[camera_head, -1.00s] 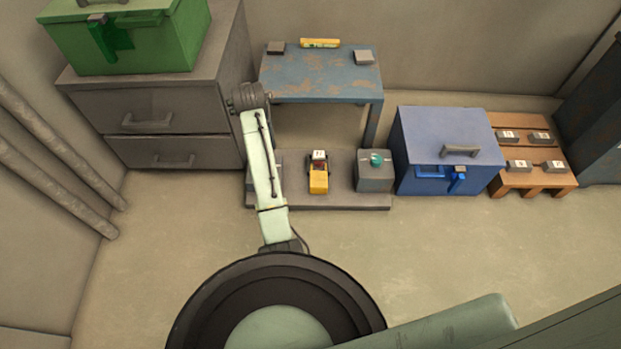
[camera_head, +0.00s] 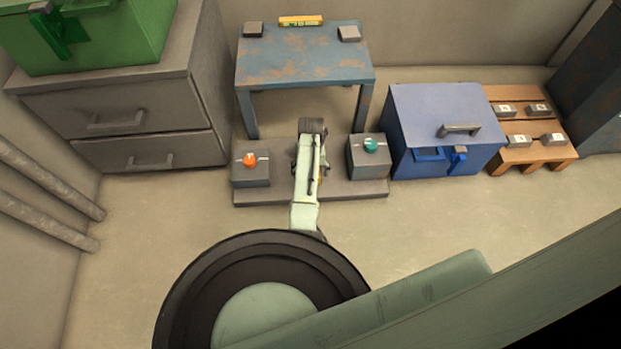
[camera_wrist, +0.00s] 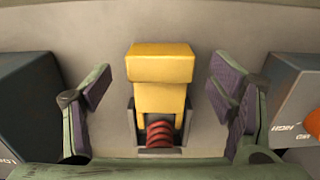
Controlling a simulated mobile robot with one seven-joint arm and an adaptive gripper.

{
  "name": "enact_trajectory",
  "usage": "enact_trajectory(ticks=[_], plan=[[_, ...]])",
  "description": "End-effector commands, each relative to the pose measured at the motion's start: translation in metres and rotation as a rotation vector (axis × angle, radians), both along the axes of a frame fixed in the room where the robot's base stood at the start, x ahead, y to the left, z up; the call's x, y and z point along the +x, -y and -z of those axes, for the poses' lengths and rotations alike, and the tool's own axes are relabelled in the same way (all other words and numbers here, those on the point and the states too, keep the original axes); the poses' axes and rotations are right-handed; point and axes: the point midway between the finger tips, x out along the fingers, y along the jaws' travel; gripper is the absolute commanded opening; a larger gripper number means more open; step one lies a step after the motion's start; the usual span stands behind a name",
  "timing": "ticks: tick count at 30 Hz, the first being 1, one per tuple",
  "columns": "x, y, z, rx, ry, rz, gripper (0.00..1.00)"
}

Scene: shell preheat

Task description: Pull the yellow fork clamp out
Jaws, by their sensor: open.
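The yellow fork clamp (camera_wrist: 160,65) is a blocky yellow piece in the middle of the wrist view. Its lower part sits in a dark grey bracket (camera_wrist: 186,122), beside a red ribbed coil (camera_wrist: 160,134). My gripper (camera_wrist: 160,90) is open, with one purple-padded finger on each side of the clamp and a visible gap on both sides. Nothing is held. In the head view my arm hides nearly all of the clamp and the gripper's fingers.
A box with an orange knob (camera_head: 250,160) and a box with a teal knob (camera_head: 370,145) flank the arm on a low grey slab (camera_head: 345,190). A blue table (camera_head: 300,65) stands behind. A blue chest (camera_head: 440,105) is to the right, grey drawers (camera_head: 125,115) to the left.

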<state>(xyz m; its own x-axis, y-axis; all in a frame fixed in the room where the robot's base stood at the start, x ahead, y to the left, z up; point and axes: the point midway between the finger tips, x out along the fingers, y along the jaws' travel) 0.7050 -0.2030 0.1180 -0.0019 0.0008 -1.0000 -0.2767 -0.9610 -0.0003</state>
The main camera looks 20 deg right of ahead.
Motion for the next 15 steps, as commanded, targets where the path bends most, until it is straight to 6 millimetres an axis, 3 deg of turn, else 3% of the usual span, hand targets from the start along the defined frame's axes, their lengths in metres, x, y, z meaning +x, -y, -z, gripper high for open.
enact_trajectory(ticks=[1, 6, 15], plan=[[0.000, 0.000, 0.011, 0.001, -0.002, 0.000, 0.77], [0.000, 0.000, 0.031, 0.000, 0.000, 0.000, 0.77], [0.001, 0.000, 0.038, -0.001, 0.002, 0.000, 0.77]])
